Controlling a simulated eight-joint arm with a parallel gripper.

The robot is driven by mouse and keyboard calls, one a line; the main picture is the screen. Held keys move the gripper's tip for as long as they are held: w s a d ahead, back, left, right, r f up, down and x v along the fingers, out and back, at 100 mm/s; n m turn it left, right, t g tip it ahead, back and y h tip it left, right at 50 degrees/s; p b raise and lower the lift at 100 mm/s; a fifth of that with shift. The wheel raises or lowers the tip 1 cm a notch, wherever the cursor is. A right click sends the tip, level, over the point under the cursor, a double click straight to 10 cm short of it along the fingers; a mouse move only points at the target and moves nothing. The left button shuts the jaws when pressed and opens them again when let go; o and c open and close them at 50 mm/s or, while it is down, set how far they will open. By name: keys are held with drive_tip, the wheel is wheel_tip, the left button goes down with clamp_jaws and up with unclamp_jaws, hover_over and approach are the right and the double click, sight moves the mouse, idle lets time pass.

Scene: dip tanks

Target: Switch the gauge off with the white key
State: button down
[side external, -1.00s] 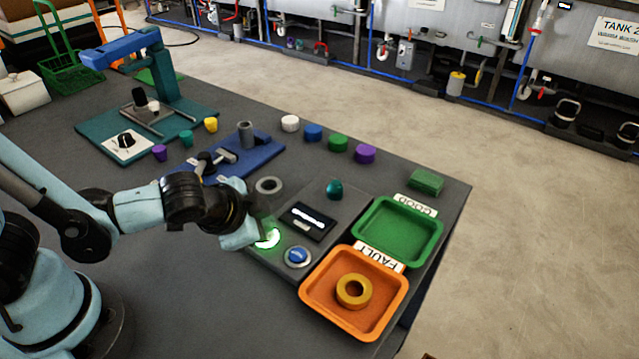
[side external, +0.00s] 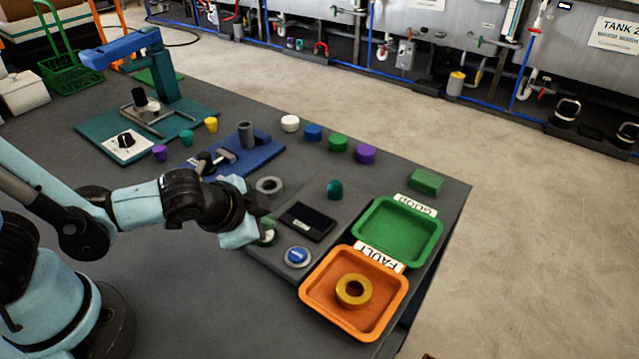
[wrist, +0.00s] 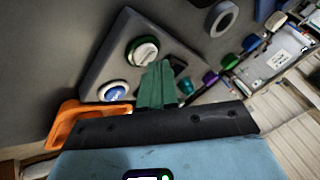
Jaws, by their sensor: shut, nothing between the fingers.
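The gauge is a grey slab with a dark display (side external: 307,221), which shows no lit reading. Its white key (side external: 268,238) is unlit and partly hidden behind my gripper (side external: 262,222) in the side view. In the wrist view the white key (wrist: 144,53) sits in a green ring. My gripper's green fingers (wrist: 160,66) are shut and empty, with their tips beside or over the key's edge; I cannot tell whether they touch it. The blue key (side external: 298,256) is next to the white key, and it also shows in the wrist view (wrist: 115,92).
A teal knob (side external: 335,189) stands on the slab's far side. A grey ring (side external: 269,186) lies behind it. The green GOOD tray (side external: 436,246) is empty, and the orange FAULT tray (side external: 317,306) holds a yellow ring (side external: 353,290). Several coloured caps stand farther back.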

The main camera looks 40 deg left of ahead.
drive_tip(key=shift+r, duration=3)
drive_tip(key=s+a+r+n, duration=0.1)
drive_tip(key=a+r+n, duration=0.3)
drive_tip(key=a+n, duration=0.3)
drive_tip(key=a, duration=0.2)
drive_tip(key=shift+s+a+n+h, duration=0.2)
drive_tip(key=shift+a+n+h, duration=0.1)
drive_tip(key=shift+n+h, duration=0.1)
